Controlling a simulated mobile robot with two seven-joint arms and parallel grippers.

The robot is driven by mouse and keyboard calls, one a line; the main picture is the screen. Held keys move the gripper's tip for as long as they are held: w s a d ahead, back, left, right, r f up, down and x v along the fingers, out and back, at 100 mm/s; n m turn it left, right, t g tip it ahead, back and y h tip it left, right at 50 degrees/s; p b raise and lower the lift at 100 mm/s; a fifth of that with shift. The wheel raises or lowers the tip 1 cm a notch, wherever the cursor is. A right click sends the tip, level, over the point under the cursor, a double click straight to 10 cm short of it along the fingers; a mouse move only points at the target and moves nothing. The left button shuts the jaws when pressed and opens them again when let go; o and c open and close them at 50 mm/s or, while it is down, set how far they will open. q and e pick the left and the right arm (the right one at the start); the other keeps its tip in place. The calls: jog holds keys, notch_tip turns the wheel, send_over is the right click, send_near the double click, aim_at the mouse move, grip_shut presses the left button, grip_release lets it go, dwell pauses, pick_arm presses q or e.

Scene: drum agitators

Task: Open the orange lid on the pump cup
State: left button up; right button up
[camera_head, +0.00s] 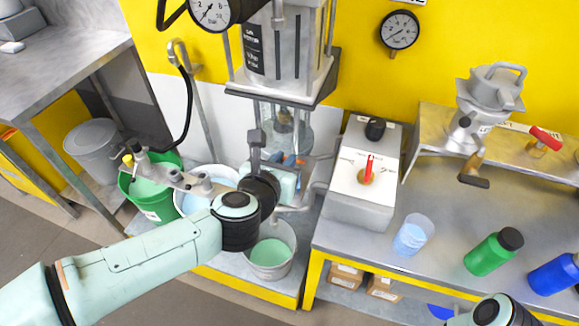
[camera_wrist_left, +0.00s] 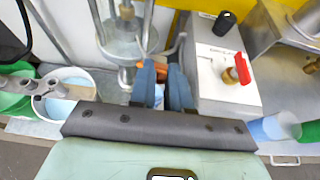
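A small orange piece (camera_wrist_left: 160,73), which looks like the orange lid, shows at my left fingertips in the left wrist view. In the head view only a bit of orange (camera_head: 301,161) shows past my wrist. My left gripper (camera_wrist_left: 162,72) has its two blue fingers apart, with the orange piece between or just beyond the tips; contact cannot be told. The clear glass vessel (camera_wrist_left: 128,47) of the pump stands just behind and left of the fingers. The pump cup's body is mostly hidden by my gripper. My right gripper is out of view.
A grey control box with a red-handled valve (camera_head: 367,170) stands close to the right. A bucket of green liquid (camera_head: 270,253) is below my wrist, with a green bucket (camera_head: 150,200) at left. The bench (camera_head: 400,262) at right holds a beaker (camera_head: 413,235) and bottles.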

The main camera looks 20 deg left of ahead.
pick_arm(q)
jog(key=shift+w+r+p, duration=0.45)
jog(key=shift+w+r, duration=0.15)
jog(key=shift+w, duration=0.1)
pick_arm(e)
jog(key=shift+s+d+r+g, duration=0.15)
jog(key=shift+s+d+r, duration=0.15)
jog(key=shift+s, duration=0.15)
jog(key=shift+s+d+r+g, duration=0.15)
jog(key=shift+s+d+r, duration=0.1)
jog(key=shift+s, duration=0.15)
pick_arm(q)
jog(key=shift+r, duration=0.1)
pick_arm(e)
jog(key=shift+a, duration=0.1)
pick_arm(q)
jog(key=shift+w+r, duration=0.1)
jog(key=shift+w, duration=0.1)
jog(key=shift+w+d+r+p, duration=0.1)
jog(key=shift+w+r+p, duration=0.25)
jog(key=shift+w, duration=0.2)
jog(key=shift+w+r+p, duration=0.2)
jog(key=shift+w+p, duration=0.2)
jog(key=shift+w, duration=0.25)
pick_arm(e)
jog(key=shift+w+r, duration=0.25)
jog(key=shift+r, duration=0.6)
